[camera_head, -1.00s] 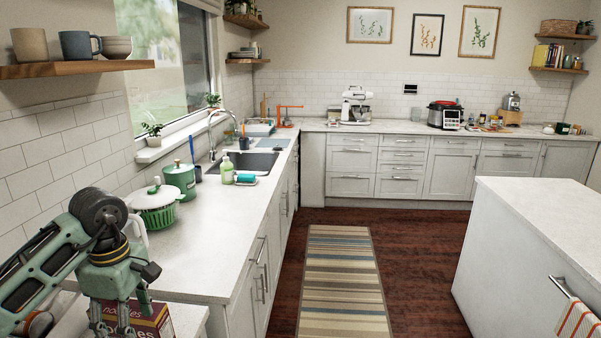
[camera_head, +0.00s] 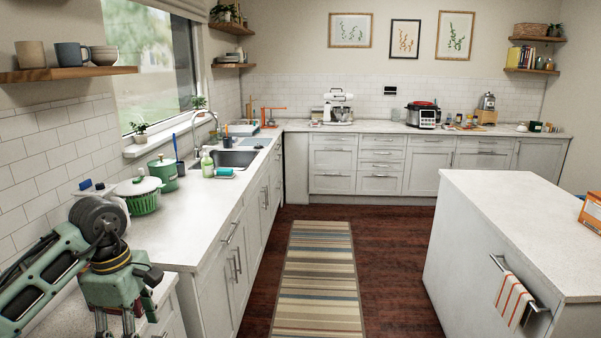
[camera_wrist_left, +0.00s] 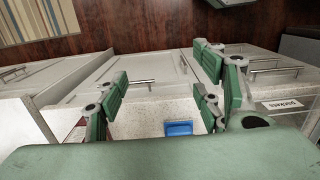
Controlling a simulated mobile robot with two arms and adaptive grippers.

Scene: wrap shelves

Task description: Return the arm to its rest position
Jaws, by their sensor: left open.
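My left arm comes in from the left edge of the head view, and its green left gripper (camera_head: 128,325) hangs over the near end of the left counter, with its tips cut off by the lower edge. In the left wrist view the gripper (camera_wrist_left: 160,78) has its fingers spread, with nothing held between them. Below them are a pale counter surface and a blue thing (camera_wrist_left: 180,128). My right arm is not in view.
A striped rug (camera_head: 318,280) lies on the floor. The white island (camera_head: 520,220) bears an orange box (camera_head: 592,210).

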